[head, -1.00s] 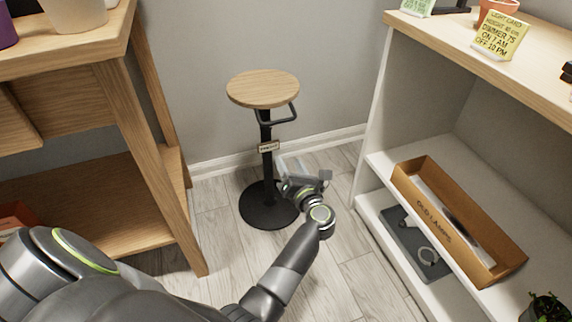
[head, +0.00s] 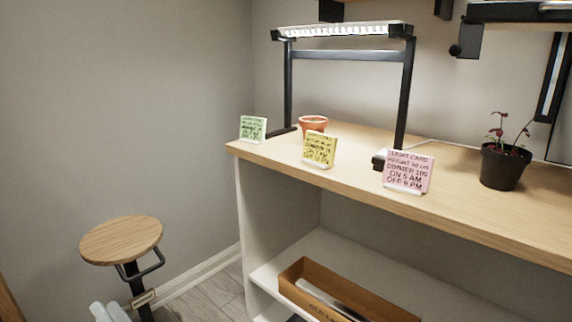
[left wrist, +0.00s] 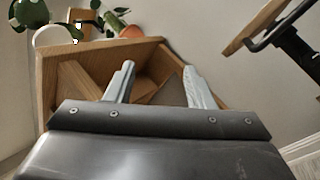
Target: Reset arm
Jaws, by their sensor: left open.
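My left gripper (head: 110,312) shows at the bottom left edge of the head view, just below and in front of the round wooden stool (head: 121,240). Only its pale fingers are in the picture. In the left wrist view its two fingers (left wrist: 158,85) stand wide apart with nothing between them, so it is open and empty. Behind the fingers in that view is a wooden plant stand (left wrist: 150,55), some way off. The underside of the stool seat (left wrist: 262,25) shows at the upper right there. My right gripper is in neither view.
A shelf unit (head: 480,215) fills the right of the head view. On its top are green, yellow and pink cards, a terracotta pot (head: 313,123), a black potted plant (head: 503,166) and a lamp frame (head: 405,95). A cardboard box (head: 330,298) lies on a lower shelf.

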